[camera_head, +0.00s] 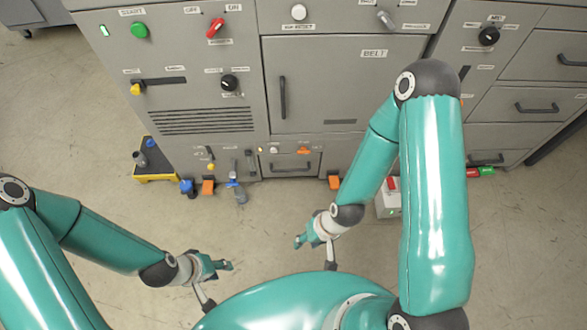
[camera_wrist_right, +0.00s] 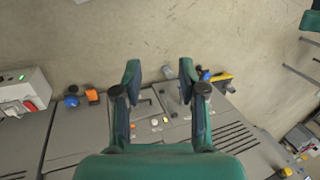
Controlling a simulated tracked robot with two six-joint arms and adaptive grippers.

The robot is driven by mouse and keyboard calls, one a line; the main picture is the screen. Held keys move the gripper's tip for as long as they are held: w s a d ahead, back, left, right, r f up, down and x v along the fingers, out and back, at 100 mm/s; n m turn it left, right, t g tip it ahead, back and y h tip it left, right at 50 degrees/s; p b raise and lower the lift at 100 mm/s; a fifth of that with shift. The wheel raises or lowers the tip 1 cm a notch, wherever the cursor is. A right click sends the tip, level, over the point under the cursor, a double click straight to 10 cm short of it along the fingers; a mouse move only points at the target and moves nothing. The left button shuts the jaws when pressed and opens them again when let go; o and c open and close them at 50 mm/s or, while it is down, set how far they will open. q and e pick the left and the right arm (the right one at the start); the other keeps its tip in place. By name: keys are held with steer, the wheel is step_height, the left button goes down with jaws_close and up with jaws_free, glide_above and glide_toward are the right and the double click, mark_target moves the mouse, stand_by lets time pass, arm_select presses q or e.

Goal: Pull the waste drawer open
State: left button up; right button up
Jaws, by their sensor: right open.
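A small grey drawer (camera_head: 291,164) with a dark bar handle (camera_head: 291,169) sits low in the machine front, below the BELT door. It looks flush with the front; its label is too small to read. I take it as the waste drawer. My right gripper (camera_head: 299,243) is in front of and apart from it, over the floor. In the right wrist view this gripper (camera_wrist_right: 160,68) is open and empty, with the lower panel beyond its fingers. My left gripper (camera_head: 230,265) hangs over the floor further left, apart from the machine; its finger opening is unclear.
Blue and orange parts (camera_head: 208,186) stick out at the machine's foot. A yellow-edged black platform (camera_head: 155,164) stands left of them. A white box with a red switch (camera_head: 388,201) stands on the floor behind my right arm. Floor between grippers and machine is mostly clear.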

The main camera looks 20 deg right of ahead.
steer(key=w+f+m+t+h+b, duration=0.1)
steer(key=w+f+m+t+b, duration=0.25)
steer(key=w+f+b, duration=0.85)
steer(key=m+t+h+b, duration=0.7)
steer(key=m+t+b, duration=0.6)
steer(key=b, duration=1)
glide_toward(294, 171)
steer(key=shift+w+d+f+m+g+b, duration=0.2)
steer(key=shift+w+d+m+g+b, duration=0.2)
steer(key=shift+w+b, duration=1.1)
steer(key=shift+w+d+f+m+g+b, duration=0.15)
steer(key=shift+w+d+m+g+b, duration=0.25)
steer(key=shift+w+b, duration=1.15)
steer(key=shift+w+d+f+m+g+b, duration=0.25)
steer(key=shift+w+d+m+b, duration=0.4)
steer(key=shift+w, duration=1.5)
steer(key=shift+a, duration=0.15)
steer(key=shift+c, duration=0.3)
jaws_close()
steer(key=shift+a, duration=0.1)
